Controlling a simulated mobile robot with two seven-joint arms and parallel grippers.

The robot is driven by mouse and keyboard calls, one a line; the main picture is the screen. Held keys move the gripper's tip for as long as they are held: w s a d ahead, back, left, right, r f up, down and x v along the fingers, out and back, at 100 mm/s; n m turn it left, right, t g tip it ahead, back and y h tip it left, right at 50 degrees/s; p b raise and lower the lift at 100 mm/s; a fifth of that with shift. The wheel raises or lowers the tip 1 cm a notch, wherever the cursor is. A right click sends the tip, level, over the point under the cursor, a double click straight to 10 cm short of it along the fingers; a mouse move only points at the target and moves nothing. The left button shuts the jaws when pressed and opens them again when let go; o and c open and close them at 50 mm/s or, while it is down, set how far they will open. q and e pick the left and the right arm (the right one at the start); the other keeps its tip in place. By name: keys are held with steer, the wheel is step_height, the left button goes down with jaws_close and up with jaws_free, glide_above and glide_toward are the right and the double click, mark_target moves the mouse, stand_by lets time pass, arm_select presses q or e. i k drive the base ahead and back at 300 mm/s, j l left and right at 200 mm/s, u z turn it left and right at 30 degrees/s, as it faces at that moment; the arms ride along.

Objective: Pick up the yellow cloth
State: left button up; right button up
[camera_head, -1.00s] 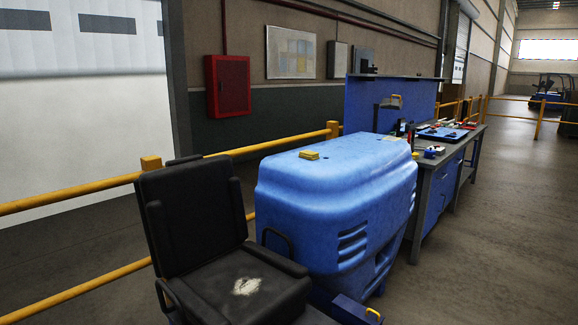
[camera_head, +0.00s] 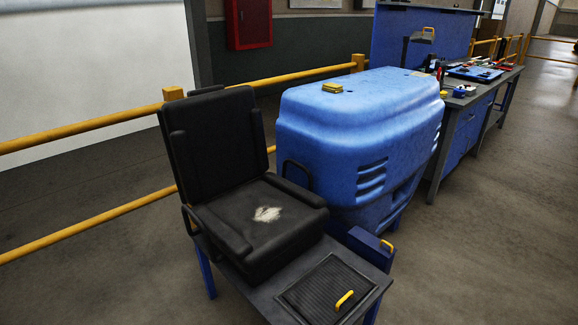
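A small, flat yellow item that looks like the folded yellow cloth (camera_head: 332,87) lies on top of the big blue counterweight-shaped body (camera_head: 345,130), near its left end. Nothing covers it. Neither of my grippers shows in the head view.
A black seat (camera_head: 225,170) with a torn pale patch stands left of the blue body, on a low dark bench (camera_head: 255,290) with a ribbed mat and yellow handle (camera_head: 344,299). A workbench (camera_head: 460,110) with tools stands behind right. Yellow railing (camera_head: 90,130) runs behind. Floor at right is clear.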

mark_target(334, 88)
steer(key=l+z, duration=0.1)
steer(key=z, duration=1.45)
steer(key=i+z, duration=0.2)
steer(key=i, duration=3.95)
steer(key=i+l+u, duration=0.2)
steer(key=i, duration=0.4)
steer(key=i+u, duration=0.15)
steer(key=i, duration=0.4)
steer(key=u, duration=1.55)
